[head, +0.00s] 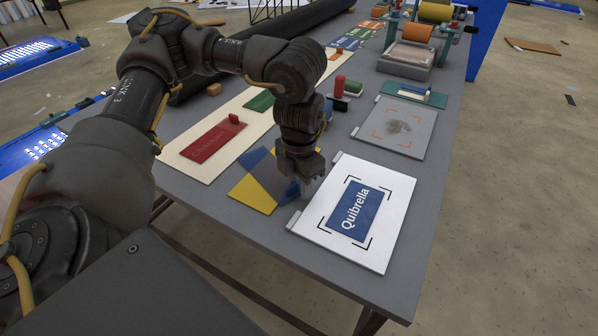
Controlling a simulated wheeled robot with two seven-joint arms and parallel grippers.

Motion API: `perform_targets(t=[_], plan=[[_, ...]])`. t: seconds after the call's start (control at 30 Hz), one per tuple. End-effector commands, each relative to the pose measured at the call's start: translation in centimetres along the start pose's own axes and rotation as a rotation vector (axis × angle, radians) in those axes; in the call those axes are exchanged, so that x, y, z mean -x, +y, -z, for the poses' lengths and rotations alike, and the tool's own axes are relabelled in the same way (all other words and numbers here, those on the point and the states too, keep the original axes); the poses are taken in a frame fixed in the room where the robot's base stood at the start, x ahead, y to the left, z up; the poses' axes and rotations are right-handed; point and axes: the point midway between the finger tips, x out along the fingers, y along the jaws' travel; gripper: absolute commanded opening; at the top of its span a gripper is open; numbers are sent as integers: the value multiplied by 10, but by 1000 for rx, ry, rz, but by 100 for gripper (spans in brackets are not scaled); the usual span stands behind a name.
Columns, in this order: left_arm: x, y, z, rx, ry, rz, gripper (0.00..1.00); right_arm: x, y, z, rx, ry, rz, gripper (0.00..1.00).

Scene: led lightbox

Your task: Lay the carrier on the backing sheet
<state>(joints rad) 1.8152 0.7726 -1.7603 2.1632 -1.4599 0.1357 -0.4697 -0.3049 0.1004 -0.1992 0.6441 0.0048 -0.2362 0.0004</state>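My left gripper (304,188) points down over the table, between a yellow and blue panel (252,192) and a white sheet (398,192). The white sheet has black corner marks around a blue "Quibrella" label (355,210) and a small tab at its left edge. A small blue piece (292,188) shows beside the fingertips; I cannot tell whether it is held. The fingers are too small and dark to show their opening. I cannot tell for certain which piece is the carrier or the backing sheet. My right gripper is out of view.
A red plate with a handle (209,142) lies on a cream strip (184,168). Behind the white sheet lies a grey sheet with orange corner marks (424,135). A roller press (410,55) stands at the back. The table's right edge (444,170) is close to the white sheet.

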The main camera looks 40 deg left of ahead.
Motion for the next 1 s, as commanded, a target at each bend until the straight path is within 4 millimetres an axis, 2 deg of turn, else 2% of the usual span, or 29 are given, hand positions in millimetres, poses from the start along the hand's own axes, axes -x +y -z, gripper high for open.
perform_targets(t=[0.17,0.4,0.6,0.77,1.0], plan=[[28,0,-1,0,-7,-3,32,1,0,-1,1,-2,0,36],[80,0,-1,0,-6,-2,32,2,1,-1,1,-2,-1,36],[110,0,-1,1,-4,-2,32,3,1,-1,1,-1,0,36],[120,0,-1,-1,-2,-1,32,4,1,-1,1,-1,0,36],[121,0,0,-1,-1,0,32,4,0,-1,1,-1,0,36]])
